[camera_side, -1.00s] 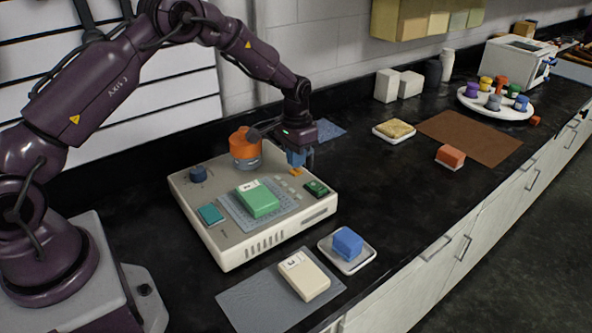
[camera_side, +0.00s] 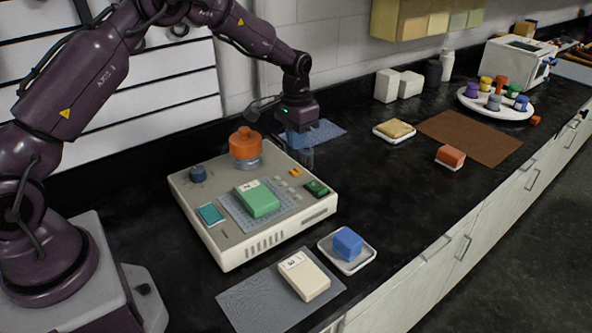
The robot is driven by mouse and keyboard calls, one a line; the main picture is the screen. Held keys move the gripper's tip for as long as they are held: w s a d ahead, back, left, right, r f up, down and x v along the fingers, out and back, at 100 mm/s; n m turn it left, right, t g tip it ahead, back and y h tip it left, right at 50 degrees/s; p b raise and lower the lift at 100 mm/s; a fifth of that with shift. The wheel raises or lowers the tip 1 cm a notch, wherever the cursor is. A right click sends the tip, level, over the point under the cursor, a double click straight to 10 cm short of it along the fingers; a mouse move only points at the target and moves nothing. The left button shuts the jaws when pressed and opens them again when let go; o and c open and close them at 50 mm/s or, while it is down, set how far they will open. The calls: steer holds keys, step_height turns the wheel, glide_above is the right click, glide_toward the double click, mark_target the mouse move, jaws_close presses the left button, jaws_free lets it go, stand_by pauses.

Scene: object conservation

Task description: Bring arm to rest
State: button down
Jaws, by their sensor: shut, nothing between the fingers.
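My gripper (camera_side: 306,158) hangs from the purple arm, pointing down, behind the right rear corner of the beige device (camera_side: 236,244). It is shut and empty. A green block (camera_side: 258,200) with a white label sits on the grey grid pad on the device. An orange button (camera_side: 295,172) shows near the device's back edge, just left of and below the gripper. An orange cylinder (camera_side: 245,144) on a grey base stands at the device's back. A blue knob (camera_side: 198,173) is at its left.
A cream block (camera_side: 305,279) lies on a grey mat (camera_side: 250,302) in front. A blue block (camera_side: 347,243) sits on a white dish (camera_side: 363,262). A sponge (camera_side: 394,128), a red block (camera_side: 450,156) and a brown mat (camera_side: 490,143) lie right.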

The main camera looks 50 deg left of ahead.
steer(key=shift+f, duration=0.1)
steer(key=s, duration=0.3)
steer(key=shift+s+d+f+n+g, duration=0.15)
steer(key=shift+d+f+n+g, duration=0.15)
steer(key=shift+d+g, duration=0.1)
steer(key=s+d+r+t, duration=0.3)
steer(key=s+d+r, duration=0.1)
steer(key=s+r, duration=0.7)
steer(key=s+d+r+t, duration=0.3)
steer(key=s+r, duration=0.8)
steer(key=s, duration=0.4)
steer(key=shift+s+d, duration=0.4)
steer(key=shift+d, duration=0.3)
